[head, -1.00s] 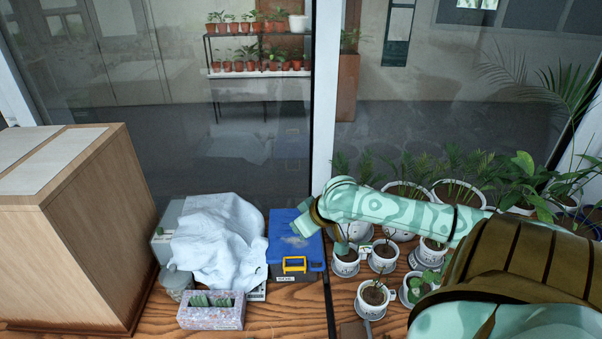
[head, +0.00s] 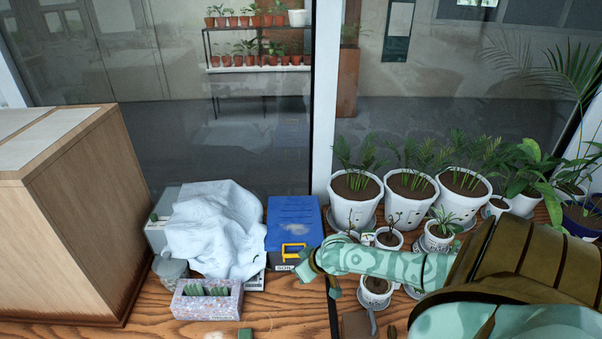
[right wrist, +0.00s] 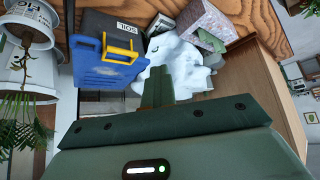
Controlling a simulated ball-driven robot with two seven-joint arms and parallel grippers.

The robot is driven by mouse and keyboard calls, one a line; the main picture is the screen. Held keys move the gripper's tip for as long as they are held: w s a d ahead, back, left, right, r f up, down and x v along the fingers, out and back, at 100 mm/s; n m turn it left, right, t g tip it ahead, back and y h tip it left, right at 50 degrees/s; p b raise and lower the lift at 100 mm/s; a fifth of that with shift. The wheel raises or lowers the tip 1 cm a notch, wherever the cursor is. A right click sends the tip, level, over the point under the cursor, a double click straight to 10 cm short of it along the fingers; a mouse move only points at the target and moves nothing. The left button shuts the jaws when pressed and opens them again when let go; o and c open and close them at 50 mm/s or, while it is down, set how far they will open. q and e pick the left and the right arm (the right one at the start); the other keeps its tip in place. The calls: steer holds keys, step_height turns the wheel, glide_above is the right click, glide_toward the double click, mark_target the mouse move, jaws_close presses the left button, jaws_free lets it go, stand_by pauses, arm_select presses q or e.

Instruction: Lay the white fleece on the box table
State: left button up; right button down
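The white fleece (head: 213,232) lies in a loose heap over things on the wooden surface. It also shows in the right wrist view (right wrist: 185,62). A large wooden box (head: 75,215), probably the box table, stands to its left; its pale-panelled top (head: 50,140) is bare where I see it. My right gripper (head: 306,270) is in front of the blue-lidded soil box, right of the fleece and apart from it. In the right wrist view its dark green fingers (right wrist: 157,88) overlap the fleece's edge; their gap is not clear. My left gripper is not seen.
The blue-lidded soil box (head: 293,222) with a yellow handle stands beside the fleece. A speckled planter (head: 208,306) and a jar (head: 170,268) stand in front of it. White potted palms (head: 355,205) crowd the right. Glass panes rise behind.

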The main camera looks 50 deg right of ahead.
step_height(320, 180, down, 18)
steer(key=b, duration=1.1)
steer(key=shift+f, duration=0.25)
steer(key=shift+c, duration=1.4)
jaws_free()
steer(key=shift+r, duration=0.1)
step_height(320, 180, up, 6)
steer(key=s+g+p, duration=0.2)
steer(key=g+p, duration=0.2)
steer(key=p, duration=0.5)
steer(key=shift+g, duration=0.3)
